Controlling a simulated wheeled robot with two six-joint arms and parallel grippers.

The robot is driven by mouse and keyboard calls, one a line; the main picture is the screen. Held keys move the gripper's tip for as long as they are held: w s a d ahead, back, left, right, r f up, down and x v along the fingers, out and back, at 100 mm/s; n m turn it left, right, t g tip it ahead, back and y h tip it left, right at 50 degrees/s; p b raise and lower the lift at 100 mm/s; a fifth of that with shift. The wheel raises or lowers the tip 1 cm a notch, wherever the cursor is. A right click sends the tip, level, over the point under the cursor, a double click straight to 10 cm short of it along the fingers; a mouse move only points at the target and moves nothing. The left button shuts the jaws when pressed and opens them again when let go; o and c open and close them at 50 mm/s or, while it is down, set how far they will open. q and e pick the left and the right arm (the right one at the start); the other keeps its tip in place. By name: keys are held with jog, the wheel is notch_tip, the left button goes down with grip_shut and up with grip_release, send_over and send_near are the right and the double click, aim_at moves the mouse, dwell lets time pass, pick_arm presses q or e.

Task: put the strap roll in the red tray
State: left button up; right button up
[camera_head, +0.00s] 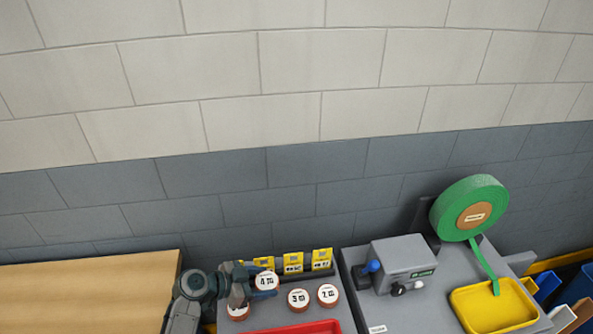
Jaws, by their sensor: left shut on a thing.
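My left gripper (262,288) reaches in from the left and is shut on the strap roll marked 4 m (267,279), a small round roll with a white top. The gripper's fingers are at the roll's sides and hide part of it. The red tray (300,328) shows only its far part at the bottom edge of the view, in front of the rolls. Other small rolls stand nearby: one marked 3 m (298,299), one marked 2 m (328,294), and one partly hidden under my gripper (238,312). My right gripper is not in view.
Yellow label cards (293,262) stand in a row behind the rolls. To the right are a grey machine (404,264) with a blue knob, a large green strap reel (469,207) and a yellow tray (494,306). A tan surface (90,295) lies at left.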

aim_at(257, 276)
pick_arm(q)
jog(key=n+t+y+b, duration=0.1)
jog(key=w+a+r+n+t+y+b, duration=0.1)
jog(key=b, duration=0.1)
jog(key=r+n+t+b, duration=0.1)
jog(key=n, duration=0.1)
jog(key=shift+w+a+t+y+b, duration=0.3)
jog(key=shift+w+a+y, duration=0.05)
jog(key=shift+y, duration=0.05)
jog(key=s+a+r+n+t+y+b, duration=0.1)
jog(key=a+r+n+t+y+b, duration=0.1)
jog(key=a+r+n+y+b, duration=0.3)
notch_tip(257, 276, up, 3)
jog(key=a+n+y, duration=0.3)
jog(key=shift+s+f+t, duration=0.15)
jog(key=shift+s+t, duration=0.25)
